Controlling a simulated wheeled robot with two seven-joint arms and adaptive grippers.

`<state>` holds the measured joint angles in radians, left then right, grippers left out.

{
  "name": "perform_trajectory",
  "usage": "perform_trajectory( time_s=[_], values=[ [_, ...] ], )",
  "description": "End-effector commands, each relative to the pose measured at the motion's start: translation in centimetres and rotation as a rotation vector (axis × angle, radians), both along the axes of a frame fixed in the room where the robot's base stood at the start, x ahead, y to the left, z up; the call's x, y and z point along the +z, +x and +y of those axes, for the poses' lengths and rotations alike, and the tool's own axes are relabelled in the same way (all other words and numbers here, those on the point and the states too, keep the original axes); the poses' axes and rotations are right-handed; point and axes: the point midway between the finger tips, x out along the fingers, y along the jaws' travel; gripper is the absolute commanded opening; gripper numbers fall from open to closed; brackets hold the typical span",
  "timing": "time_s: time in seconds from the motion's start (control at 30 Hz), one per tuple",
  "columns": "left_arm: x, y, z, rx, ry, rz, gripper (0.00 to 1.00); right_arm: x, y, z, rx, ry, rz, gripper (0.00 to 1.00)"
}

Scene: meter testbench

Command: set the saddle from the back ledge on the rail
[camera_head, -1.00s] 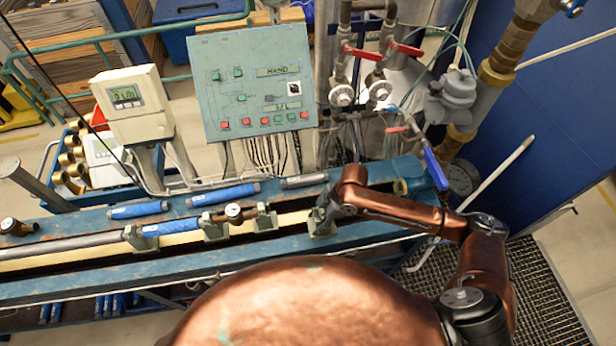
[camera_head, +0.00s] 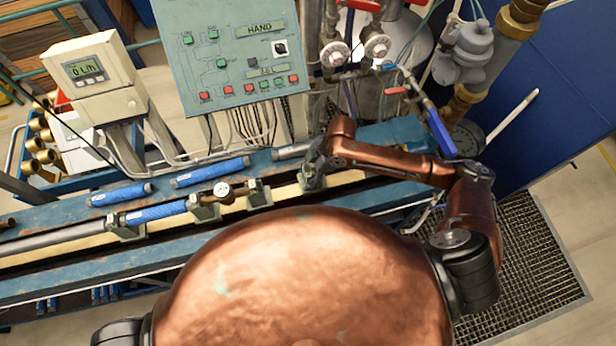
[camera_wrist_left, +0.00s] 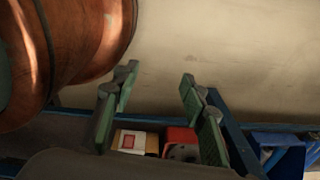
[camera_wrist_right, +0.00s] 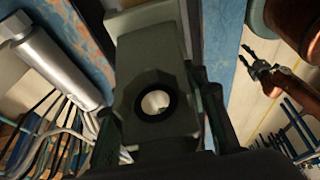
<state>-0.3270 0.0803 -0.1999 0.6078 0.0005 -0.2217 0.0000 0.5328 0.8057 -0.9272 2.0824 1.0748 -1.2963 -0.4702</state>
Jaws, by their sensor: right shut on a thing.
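The saddle (camera_head: 312,179) is a grey-green block at the right end of the row of saddles, over the pale rail (camera_head: 285,193). Whether it touches the rail cannot be told. My right gripper (camera_head: 318,160) is shut on it from above. In the right wrist view the saddle (camera_wrist_right: 150,60) fills the space between the fingers, with a round dark-rimmed hole facing the camera. The back ledge (camera_head: 270,156) is the worn blue beam behind the rail. My left gripper (camera_wrist_left: 158,95) is open and empty in the left wrist view, over the floor side of the bench.
Other saddles (camera_head: 259,193) stand on the rail to the left, with a dial gauge (camera_head: 224,191) and a blue-sleeved pipe (camera_head: 155,213) among them. Blue tubes (camera_head: 210,172) lie on the ledge. A control panel (camera_head: 232,60) and valves (camera_head: 335,55) stand behind.

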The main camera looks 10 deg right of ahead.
Motion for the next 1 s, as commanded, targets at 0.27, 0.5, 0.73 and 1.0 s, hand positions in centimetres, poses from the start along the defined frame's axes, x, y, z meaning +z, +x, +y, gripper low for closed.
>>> perform_trajectory(
  time_s=[0.27,0.5,0.73,1.0],
  values=[
    [-0.8,5.5,-0.2,-0.015,-0.003,-0.066,0.4,-0.8,0.0,-0.1,-0.002,0.002,-0.005,0.0],
    [-0.8,4.5,-0.2,-0.012,-0.003,-0.054,0.4,-0.8,0.1,-0.1,-0.002,0.002,-0.005,0.0],
    [-0.5,2.2,-0.1,-0.007,0.0,-0.024,0.4,-1.0,0.1,-0.1,-0.002,0.001,-0.004,0.0],
    [-0.4,2.7,-0.1,-0.008,-0.001,-0.031,0.4,-1.2,0.2,-0.1,-0.001,0.002,-0.005,0.0]
  ],
)
